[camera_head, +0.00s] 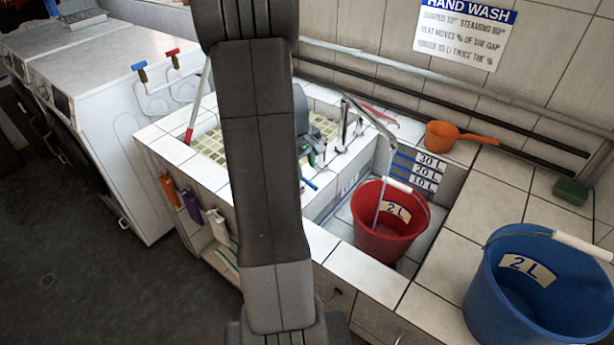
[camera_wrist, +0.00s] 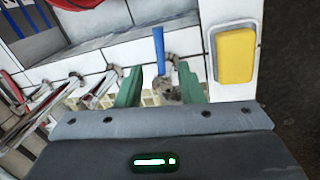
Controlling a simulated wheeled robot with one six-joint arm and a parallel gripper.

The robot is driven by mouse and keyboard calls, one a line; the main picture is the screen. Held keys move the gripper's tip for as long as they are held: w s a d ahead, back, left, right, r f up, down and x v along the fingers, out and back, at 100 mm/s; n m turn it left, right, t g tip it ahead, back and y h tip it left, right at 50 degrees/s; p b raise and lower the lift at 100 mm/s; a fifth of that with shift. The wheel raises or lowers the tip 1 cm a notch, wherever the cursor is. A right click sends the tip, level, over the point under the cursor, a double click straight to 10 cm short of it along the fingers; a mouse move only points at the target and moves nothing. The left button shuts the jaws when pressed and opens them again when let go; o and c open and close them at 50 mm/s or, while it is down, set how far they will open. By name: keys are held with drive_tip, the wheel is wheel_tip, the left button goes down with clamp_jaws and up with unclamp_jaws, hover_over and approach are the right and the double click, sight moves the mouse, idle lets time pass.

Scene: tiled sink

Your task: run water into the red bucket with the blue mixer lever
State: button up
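The red bucket (camera_head: 368,240), marked 2 L, stands upright in the tiled basin under the tap spout (camera_head: 372,117). A thin pale line runs from the spout end into it; I cannot tell whether this is water. The bucket's edge also shows at the top left of the wrist view (camera_wrist: 80,3). The blue mixer lever (camera_wrist: 159,48) points up in the wrist view, in line with the gap between my green fingers. My gripper (camera_wrist: 160,84) is open, with no finger visibly touching the lever. In the head view my gripper (camera_head: 306,150) is partly hidden by my arm.
A blue bucket (camera_head: 492,298) stands on the right ledge. An orange scoop (camera_head: 440,135) and a green sponge (camera_head: 571,191) lie on the back ledge. Pipes run along the wall. Other metal fittings (camera_wrist: 105,88) stand left of my fingers, and a yellow sponge (camera_wrist: 235,56) to the right.

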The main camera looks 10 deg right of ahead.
sight(309, 182)
drive_tip(key=shift+w+d+f, duration=0.1)
drive_tip(key=shift+d+f, duration=0.05)
drive_tip(key=shift+f, duration=0.75)
drive_tip(key=shift+w+d+f, duration=0.1)
drive_tip(key=shift+d+f, duration=0.05)
drive_tip(key=shift+f, duration=0.75)
drive_tip(key=shift+w+d+f, duration=0.1)
drive_tip(key=shift+d+f, duration=0.05)
drive_tip(key=shift+f, duration=0.75)
clamp_jaws()
